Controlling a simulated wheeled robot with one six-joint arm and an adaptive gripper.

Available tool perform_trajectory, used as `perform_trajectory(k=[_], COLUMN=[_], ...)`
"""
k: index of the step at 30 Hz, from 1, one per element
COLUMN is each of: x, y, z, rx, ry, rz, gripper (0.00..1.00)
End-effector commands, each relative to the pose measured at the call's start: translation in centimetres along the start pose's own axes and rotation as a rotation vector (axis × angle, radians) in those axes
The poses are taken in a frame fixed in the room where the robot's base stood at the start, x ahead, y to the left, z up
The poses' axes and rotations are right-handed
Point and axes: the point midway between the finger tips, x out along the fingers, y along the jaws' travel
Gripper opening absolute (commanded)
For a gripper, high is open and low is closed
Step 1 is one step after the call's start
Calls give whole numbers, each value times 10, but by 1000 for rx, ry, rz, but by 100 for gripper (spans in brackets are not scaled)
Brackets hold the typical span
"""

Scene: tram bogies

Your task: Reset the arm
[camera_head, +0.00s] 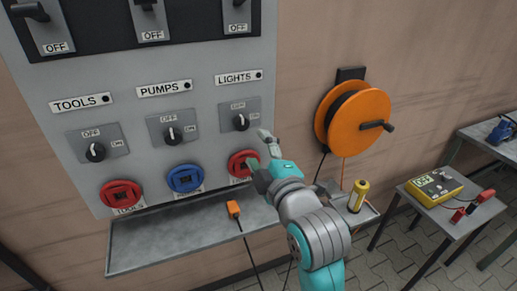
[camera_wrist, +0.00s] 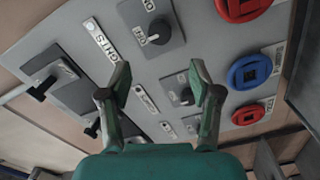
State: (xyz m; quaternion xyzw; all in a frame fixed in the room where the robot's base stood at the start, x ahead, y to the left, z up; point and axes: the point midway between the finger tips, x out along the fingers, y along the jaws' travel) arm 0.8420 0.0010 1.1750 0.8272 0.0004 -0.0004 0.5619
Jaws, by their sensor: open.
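My gripper (camera_head: 264,156) is open and empty in front of the lower right part of the grey panel (camera_head: 150,133). In the wrist view my gripper (camera_wrist: 160,85) shows two spread fingers with the panel behind and nothing between them. The LIGHTS knob (camera_head: 240,122) is just above left of my gripper, and it also shows in the wrist view (camera_wrist: 160,32). The red socket (camera_head: 241,163) under LIGHTS is partly hidden behind the gripper. My arm reaches up from the bottom of the head view.
Below the panel is a grey shelf (camera_head: 170,241) with an orange connector (camera_head: 233,209) and its cable. A yellow cylinder (camera_head: 358,195) stands at the shelf's right end. An orange cable reel (camera_head: 358,122) is on the wall. A small table (camera_head: 452,218) at right holds a yellow meter (camera_head: 434,186).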

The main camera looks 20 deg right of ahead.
Motion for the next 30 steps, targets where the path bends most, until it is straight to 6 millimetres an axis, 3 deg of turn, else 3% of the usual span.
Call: perform_trajectory(k=[8,11,20,30], x=[0,-2,-33,-97], y=[-1,-10,-84,-167], z=[0,4,34,67], rx=[1,16,183,413], ry=[0,-3,-24,-57], rz=[-1,-8,-48,-87], gripper=[64,64,64,64])
